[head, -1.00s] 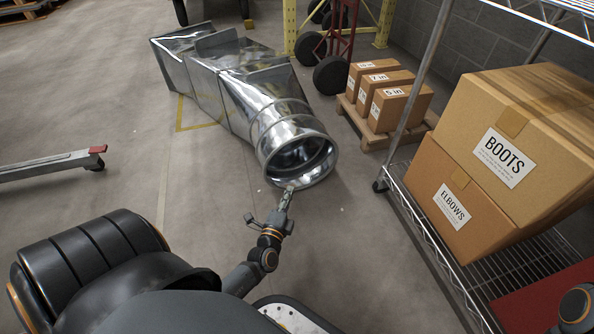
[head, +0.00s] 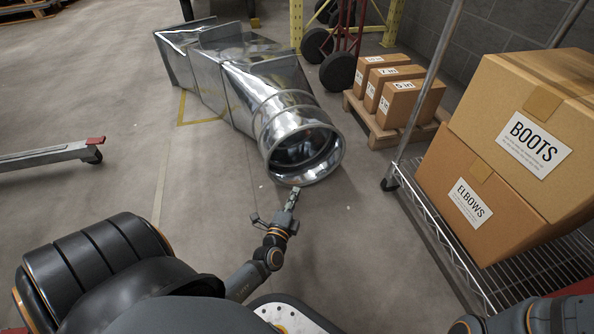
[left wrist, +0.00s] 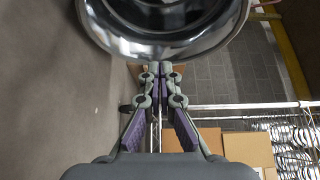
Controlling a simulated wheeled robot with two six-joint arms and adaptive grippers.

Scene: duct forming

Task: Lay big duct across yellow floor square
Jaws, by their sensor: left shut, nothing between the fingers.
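The big shiny metal duct (head: 225,82) lies on the floor, its round open end (head: 305,155) toward me and its wide square end at the far left. The yellow floor square (head: 182,108) shows as a painted line beside and partly under the duct; the rest is hidden by it. My left gripper (head: 293,194) is shut and empty, its tips close to the lower rim of the round end. In the left wrist view the rim (left wrist: 160,48) is just beyond the shut fingers (left wrist: 160,68); contact is unclear. My right gripper is out of view.
A wire shelf (head: 440,225) with a BOOTS box (head: 530,145) and an ELBOWS box (head: 470,200) stands at right. A pallet with small boxes (head: 400,100) and a hand truck (head: 335,72) stand behind. A wheeled leg (head: 50,155) is at left.

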